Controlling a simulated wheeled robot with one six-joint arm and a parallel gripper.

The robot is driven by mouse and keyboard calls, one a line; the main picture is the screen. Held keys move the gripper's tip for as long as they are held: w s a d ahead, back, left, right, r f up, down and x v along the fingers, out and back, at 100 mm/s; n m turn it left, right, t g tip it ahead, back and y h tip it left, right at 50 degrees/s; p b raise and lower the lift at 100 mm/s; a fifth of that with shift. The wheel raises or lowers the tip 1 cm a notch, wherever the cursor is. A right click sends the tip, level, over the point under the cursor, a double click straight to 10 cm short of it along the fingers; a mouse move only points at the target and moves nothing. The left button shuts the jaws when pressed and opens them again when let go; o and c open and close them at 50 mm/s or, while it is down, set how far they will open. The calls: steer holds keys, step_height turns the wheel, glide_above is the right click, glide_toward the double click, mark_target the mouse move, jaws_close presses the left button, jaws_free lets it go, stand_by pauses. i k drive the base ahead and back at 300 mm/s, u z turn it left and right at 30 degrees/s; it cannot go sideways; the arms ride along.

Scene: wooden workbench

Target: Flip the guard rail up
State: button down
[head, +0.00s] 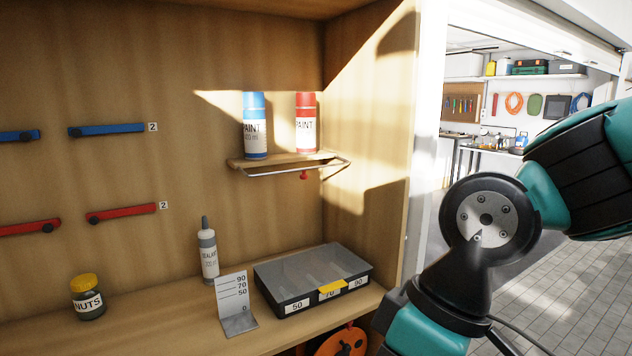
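A metal guard rail (290,169) runs along the front of a small wooden shelf (282,158) on the back panel. The rail sits low, at or just below the shelf's front edge, and does not stand up in front of the cans. A small red knob (304,176) hangs under the rail near its middle. A blue paint can (255,125) and a red paint can (306,122) stand upright on the shelf. My gripper is out of view; only my arm's links show at the right, apart from the shelf.
Below stand a sealant tube (208,255), a scale plate (234,300), a lidded case (312,275) with a yellow latch, and a nuts jar (88,297). Blue bars (107,130) and red bars (122,213) are on the back panel. The cabinet's side wall (372,150) closes the right.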

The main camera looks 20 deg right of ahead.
mark_target(303, 176)
steer(key=u, duration=0.9)
steer(key=i, duration=0.4)
steer(key=z, duration=1)
